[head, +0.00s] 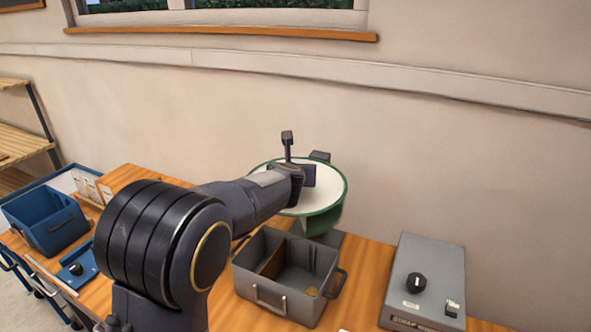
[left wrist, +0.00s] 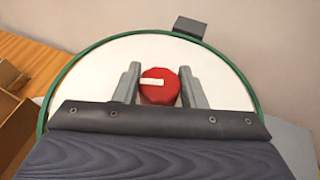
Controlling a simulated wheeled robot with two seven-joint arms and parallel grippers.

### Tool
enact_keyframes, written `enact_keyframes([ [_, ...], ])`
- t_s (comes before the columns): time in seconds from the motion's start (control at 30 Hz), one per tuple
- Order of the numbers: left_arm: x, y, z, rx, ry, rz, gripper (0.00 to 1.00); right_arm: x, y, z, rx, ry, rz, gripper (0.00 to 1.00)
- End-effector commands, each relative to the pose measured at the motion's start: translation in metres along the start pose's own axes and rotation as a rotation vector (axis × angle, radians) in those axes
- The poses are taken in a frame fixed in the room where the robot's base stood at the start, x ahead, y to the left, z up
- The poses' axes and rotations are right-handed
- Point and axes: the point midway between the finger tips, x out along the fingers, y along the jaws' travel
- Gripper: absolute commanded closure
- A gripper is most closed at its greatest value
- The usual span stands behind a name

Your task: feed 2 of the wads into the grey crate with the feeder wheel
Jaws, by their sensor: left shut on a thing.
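The feeder wheel is a round white disc with a green rim (head: 328,200), standing behind the grey crate. The wrist view shows its white face (left wrist: 85,85) and a red knob (left wrist: 160,95) with a white mark. My left gripper (head: 304,180) is over the wheel; in the wrist view its two grey fingers (left wrist: 160,76) are shut on the red knob, one on each side. The grey crate (head: 265,300) is open, with a brown divider inside. My right gripper is not in view.
A grey box with a black dial (head: 415,282) stands right of the crate on the wooden table (head: 356,285). A blue bin (head: 45,220) and a blue device with a knob (head: 77,270) are at the left. A dark block (left wrist: 189,27) sits at the wheel's far edge.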

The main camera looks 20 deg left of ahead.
Motion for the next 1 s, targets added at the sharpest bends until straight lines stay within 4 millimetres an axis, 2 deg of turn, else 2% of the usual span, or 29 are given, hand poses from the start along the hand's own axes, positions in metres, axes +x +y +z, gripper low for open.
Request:
enact_keyframes([
  [0.4, 0.0, 0.0, 0.0, -0.006, 0.0, 0.007, 1.0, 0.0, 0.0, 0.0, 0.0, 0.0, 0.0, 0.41],
  [0.43, 0.0, 0.0, 0.0, -0.006, 0.0, 0.007, 0.59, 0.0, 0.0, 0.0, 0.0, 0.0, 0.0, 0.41],
  [0.57, 0.0, 0.0, 0.0, -0.005, 0.001, 0.006, 0.42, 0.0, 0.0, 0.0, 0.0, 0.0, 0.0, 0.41],
  [0.87, -0.001, 0.0, 0.0, -0.005, 0.0, 0.005, 0.41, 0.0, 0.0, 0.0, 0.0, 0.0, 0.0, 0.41],
  [1.0, -0.015, -0.001, 0.0, -0.008, -0.001, 0.002, 0.41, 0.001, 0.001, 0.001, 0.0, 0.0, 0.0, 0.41],
])
